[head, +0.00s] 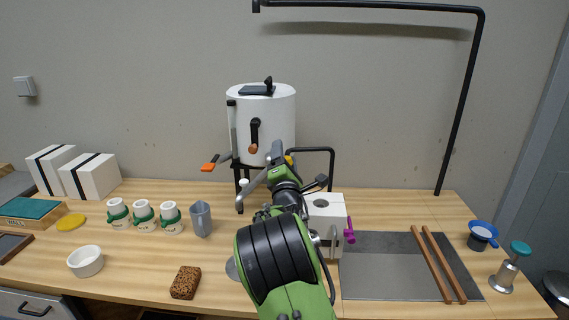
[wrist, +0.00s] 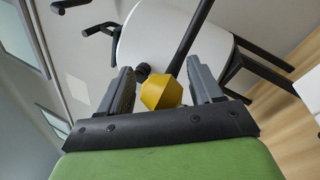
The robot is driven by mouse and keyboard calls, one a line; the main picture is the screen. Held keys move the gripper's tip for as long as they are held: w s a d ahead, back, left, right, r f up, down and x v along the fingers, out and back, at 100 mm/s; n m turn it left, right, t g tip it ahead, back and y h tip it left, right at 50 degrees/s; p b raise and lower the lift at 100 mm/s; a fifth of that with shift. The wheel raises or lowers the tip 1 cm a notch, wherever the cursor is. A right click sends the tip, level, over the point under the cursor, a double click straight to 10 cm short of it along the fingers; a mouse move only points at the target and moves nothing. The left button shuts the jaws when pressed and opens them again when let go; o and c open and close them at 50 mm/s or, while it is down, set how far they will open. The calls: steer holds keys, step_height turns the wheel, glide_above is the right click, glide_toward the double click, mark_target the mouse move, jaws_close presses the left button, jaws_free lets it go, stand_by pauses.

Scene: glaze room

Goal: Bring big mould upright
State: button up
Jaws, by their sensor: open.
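No label tells which piece is the big mould. A white block mould with a round hole in its top (head: 325,207) stands on the bench right of my arm, with a magenta clamp or knob (head: 349,231) at its side; my arm partly hides it. Two white strapped blocks (head: 92,177) stand at the back left, leaning a little. My gripper (head: 265,168) is raised in front of the white tank (head: 270,120), away from all these blocks. In the wrist view my gripper (wrist: 158,82) is open, with a yellow faceted knob (wrist: 161,92) showing between its fingers; contact cannot be told.
Three white-and-green cups (head: 144,216), a grey jug (head: 201,219), a white bowl (head: 86,261) and a brown sponge (head: 186,282) stand on the left. A grey board (head: 385,268) with two wooden sticks (head: 431,265) lies right. A black overhead frame (head: 468,85) rises behind.

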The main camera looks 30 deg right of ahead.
steer(key=b+v, duration=0.7)
steer(key=v, duration=0.8)
steer(key=shift+s+a+b, duration=0.15)
steer(key=shift+s+b, duration=0.1)
steer(key=shift+b, duration=0.1)
